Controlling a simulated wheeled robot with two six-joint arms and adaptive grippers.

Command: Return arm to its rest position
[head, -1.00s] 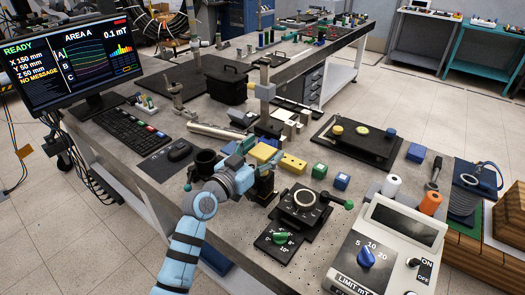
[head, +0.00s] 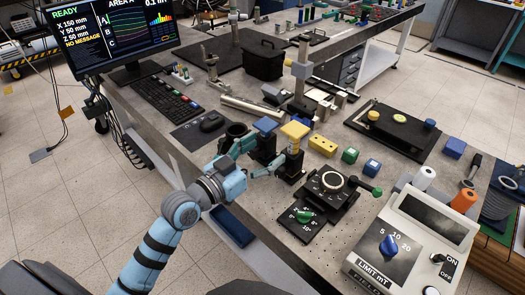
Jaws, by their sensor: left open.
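My left arm comes in from the lower left. Its light-blue left gripper (head: 252,160) is open, with its fingers apart, over the front edge of the workbench. It holds nothing that I can see. The fingers point toward two black stands, one with a blue top (head: 265,125) and one with a yellow top (head: 295,131). I cannot tell whether a fingertip touches the stands. My right gripper is not in view.
A black dial unit (head: 328,187) and a grey limit box (head: 405,245) stand to the right of the gripper. A black cup (head: 236,131), mouse (head: 211,122) and keyboard (head: 165,101) lie behind it. Open floor (head: 60,215) is at the left.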

